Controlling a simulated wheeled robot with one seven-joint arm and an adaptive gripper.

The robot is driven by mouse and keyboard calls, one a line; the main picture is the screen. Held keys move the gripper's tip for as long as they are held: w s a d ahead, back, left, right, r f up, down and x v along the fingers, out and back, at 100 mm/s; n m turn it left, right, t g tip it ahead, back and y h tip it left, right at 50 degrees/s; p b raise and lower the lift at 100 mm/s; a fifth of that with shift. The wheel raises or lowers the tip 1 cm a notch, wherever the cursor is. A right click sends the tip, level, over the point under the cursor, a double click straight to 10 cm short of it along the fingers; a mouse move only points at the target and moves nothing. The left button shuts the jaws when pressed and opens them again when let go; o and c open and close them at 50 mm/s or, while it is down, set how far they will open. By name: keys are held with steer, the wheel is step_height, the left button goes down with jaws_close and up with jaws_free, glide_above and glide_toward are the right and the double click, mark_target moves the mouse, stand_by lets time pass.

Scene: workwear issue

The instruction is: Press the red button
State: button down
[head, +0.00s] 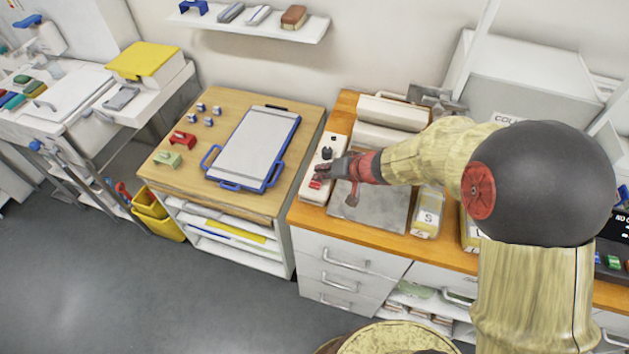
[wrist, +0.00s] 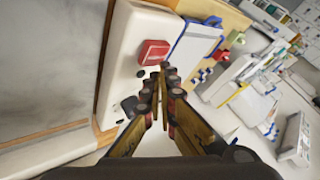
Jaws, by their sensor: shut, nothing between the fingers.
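The red button (head: 315,184) sits near the front end of a long white panel box (head: 311,193) on the wooden counter. In the wrist view the red button (wrist: 153,51) is a raised rounded block on the white box (wrist: 122,42). My gripper (head: 322,171) is shut and empty, reaching in from the right over the box. In the wrist view its closed fingertips (wrist: 165,68) point at the area just beside the button. I cannot tell whether they touch it. A dark knob (head: 327,153) stands farther back on the box, and small dark round parts also show there.
A grey plate (head: 378,208) lies right of the box, with a yellow-labelled package (head: 428,212) beyond it. Left is a lower wooden table with a blue-rimmed clipboard tray (head: 253,150) and small red, green and blue items. A wall shelf (head: 250,24) hangs above.

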steer(key=shift+f+b, duration=0.6)
steer(key=shift+b, duration=0.6)
stand_by(0.7)
steer(key=shift+r, duration=0.65)
steer(key=shift+r+p, duration=1.2)
steer(key=shift+r, duration=1.85)
